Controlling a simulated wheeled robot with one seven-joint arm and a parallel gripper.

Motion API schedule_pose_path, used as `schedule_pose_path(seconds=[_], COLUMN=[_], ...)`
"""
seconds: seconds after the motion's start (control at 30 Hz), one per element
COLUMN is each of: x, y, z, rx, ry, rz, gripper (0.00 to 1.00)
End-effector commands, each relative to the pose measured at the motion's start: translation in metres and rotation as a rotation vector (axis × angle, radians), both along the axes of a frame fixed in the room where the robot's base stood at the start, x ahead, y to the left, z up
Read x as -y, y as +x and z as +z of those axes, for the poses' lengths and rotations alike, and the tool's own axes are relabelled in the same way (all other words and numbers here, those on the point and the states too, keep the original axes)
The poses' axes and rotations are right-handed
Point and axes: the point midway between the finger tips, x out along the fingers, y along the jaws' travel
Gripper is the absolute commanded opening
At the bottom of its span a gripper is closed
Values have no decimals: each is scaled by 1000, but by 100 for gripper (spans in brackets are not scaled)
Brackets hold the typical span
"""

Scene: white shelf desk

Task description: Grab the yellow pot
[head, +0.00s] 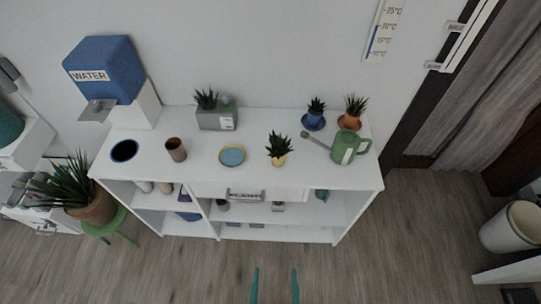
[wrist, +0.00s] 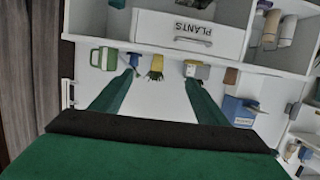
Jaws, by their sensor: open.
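The yellow pot (head: 279,160) is small and holds a spiky green plant. It stands upright near the front edge of the white desk top in the head view, between a round blue-and-yellow dish and a green watering can. In the wrist view a small yellow pot (wrist: 157,63) with its plant appears inverted, between my two fingers in the picture. My gripper (head: 275,284) shows at the bottom of the head view as two teal fingers, apart and empty, well short of the desk. In the wrist view my gripper (wrist: 160,77) is also open, with nothing between the fingers touching them.
The green watering can (head: 344,147) stands right of the pot and the dish (head: 232,155) left. A brown cup (head: 176,149), a grey planter (head: 217,118) and a blue water dispenser (head: 106,70) are farther left. Two potted plants stand behind. Floor before the desk is clear.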

Motion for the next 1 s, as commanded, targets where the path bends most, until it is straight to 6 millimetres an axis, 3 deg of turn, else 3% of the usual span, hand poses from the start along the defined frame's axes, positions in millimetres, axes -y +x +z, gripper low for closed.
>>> schedule_pose_path(seconds=[0.03,0.23,0.47,0.8,1.0], x=[1,6,9,6,3], y=[18,82,158,264,304], z=[-4,-20,-22,6,27], rx=[4,-23,-54,-103,-126], ry=[-4,-15,-20,-6,7], rz=[2,7,5,-3,-7], gripper=[68,68,68,68,68])
